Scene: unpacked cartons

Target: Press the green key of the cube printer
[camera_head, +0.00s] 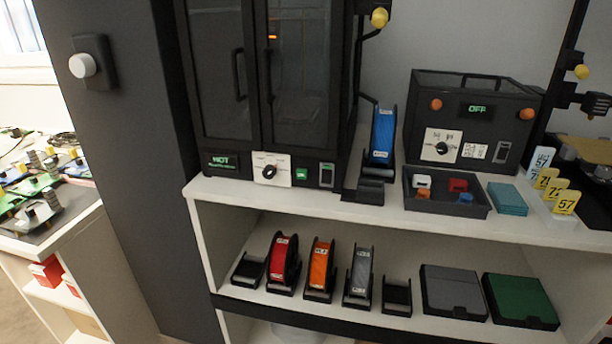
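A tall black cabinet machine (222,136) with two glazed doors stands at the left end of the white shelf unit's top; it looks like the cube printer. Its front panel has a lit display reading HOT (222,160), a white dial plate with a black knob (270,169), a small green key (301,174) and a grey switch (326,175). The doors look shut. Nothing touches the green key, and it is in plain view. Neither of my grippers is in view.
A black box (472,118) with an OFF display stands to the right. Spools and two flat boxes fill the lower shelf. A dark post (112,150) stands left of the shelf.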

